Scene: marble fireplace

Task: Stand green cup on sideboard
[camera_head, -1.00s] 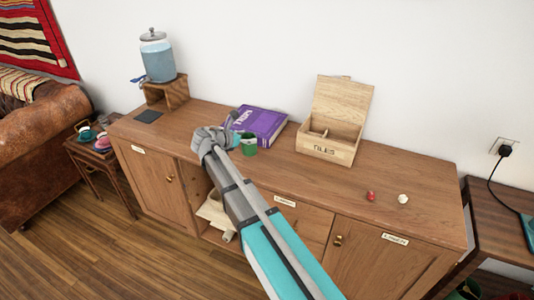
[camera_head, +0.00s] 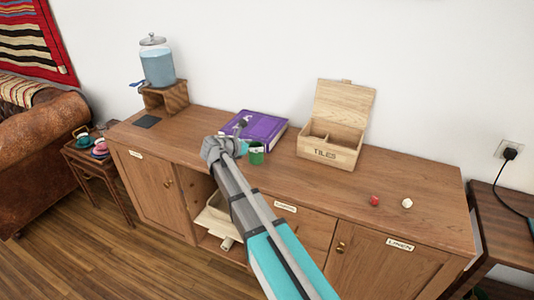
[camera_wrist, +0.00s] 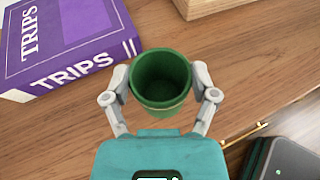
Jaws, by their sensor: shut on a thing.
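The green cup (camera_wrist: 160,78) is upright between the two fingers of my gripper (camera_wrist: 160,95) in the wrist view, with its open mouth toward the camera. The fingers are shut on its sides. In the head view the cup (camera_head: 257,154) shows just right of my gripper (camera_head: 241,148), over the front part of the wooden sideboard (camera_head: 400,185). I cannot tell whether the cup's base touches the sideboard top.
A purple book (camera_head: 262,128) lies just behind the cup. An open wooden tile box (camera_head: 330,150) stands to its right. A red piece (camera_head: 374,201) and a white piece (camera_head: 407,203) lie farther right. A drink dispenser (camera_head: 158,65) stands on a wooden stand at left.

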